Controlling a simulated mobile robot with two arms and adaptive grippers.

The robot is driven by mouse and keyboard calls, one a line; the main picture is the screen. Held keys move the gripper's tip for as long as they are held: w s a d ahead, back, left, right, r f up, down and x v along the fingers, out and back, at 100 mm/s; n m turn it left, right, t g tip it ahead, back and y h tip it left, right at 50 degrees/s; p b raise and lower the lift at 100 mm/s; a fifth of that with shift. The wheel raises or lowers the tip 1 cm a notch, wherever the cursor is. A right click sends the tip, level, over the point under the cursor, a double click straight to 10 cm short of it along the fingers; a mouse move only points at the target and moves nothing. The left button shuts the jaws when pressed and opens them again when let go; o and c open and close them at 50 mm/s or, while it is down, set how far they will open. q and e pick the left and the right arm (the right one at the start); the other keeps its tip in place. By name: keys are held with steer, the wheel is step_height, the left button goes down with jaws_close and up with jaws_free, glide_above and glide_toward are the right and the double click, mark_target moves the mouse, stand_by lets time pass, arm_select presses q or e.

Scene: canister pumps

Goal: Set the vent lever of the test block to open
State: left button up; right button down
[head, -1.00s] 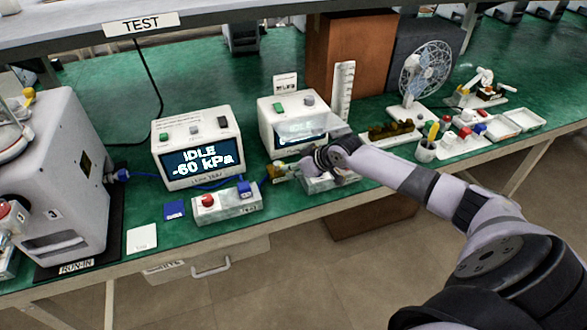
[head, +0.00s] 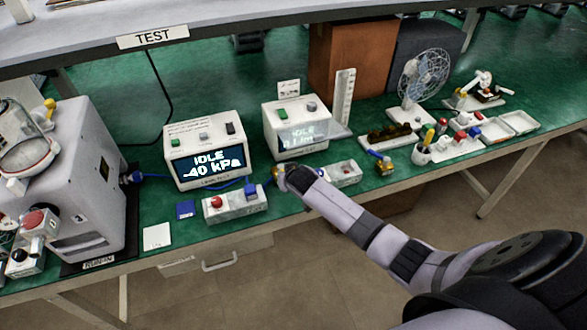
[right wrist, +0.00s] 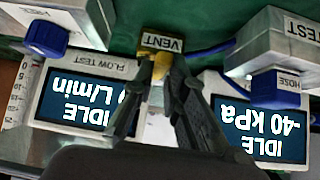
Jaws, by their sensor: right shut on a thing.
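The test block (head: 228,208) is a light grey block with a red button and a blue hose port (head: 250,189) on top, at the bench's front edge. In the right wrist view, a grey block marked TEST (right wrist: 262,42) is at upper right with a blue HOSE port (right wrist: 275,92). My right gripper (head: 281,178) is just right of the block; its fingers (right wrist: 162,74) are shut on the small yellow vent lever (right wrist: 158,66), beside the VENT label (right wrist: 162,42). The fingers hide much of the lever, so I cannot tell its setting. My left gripper is not in view.
The gauge (head: 205,150) behind the block reads IDLE -40 kPa. The flow tester (head: 297,128) stands behind my right gripper. A brass fitting (head: 385,165) lies to the right.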

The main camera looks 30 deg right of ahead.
steer(key=a+m+h, duration=0.1)
steer(key=a+m+h+b, duration=0.1)
steer(key=shift+w+f+m+g, duration=0.15)
steer(key=shift+w+m+g, duration=0.15)
steer(key=shift+w+a+m+g+h+b, duration=0.15)
steer(key=shift+a+m+g+h+b, duration=0.15)
steer(key=shift+m+b, duration=0.25)
steer(key=shift+w+a+m+g+h+b, duration=0.1)
steer(key=shift+w+m+g+h+b, duration=0.1)
steer(key=shift+m+h+b, duration=0.3)
steer(key=shift+a+m, duration=0.1)
steer(key=shift+m, duration=0.25)
steer(key=shift+r, duration=0.2)
steer(key=c, duration=1.6)
jaws_free()
steer(key=shift+w, duration=0.1)
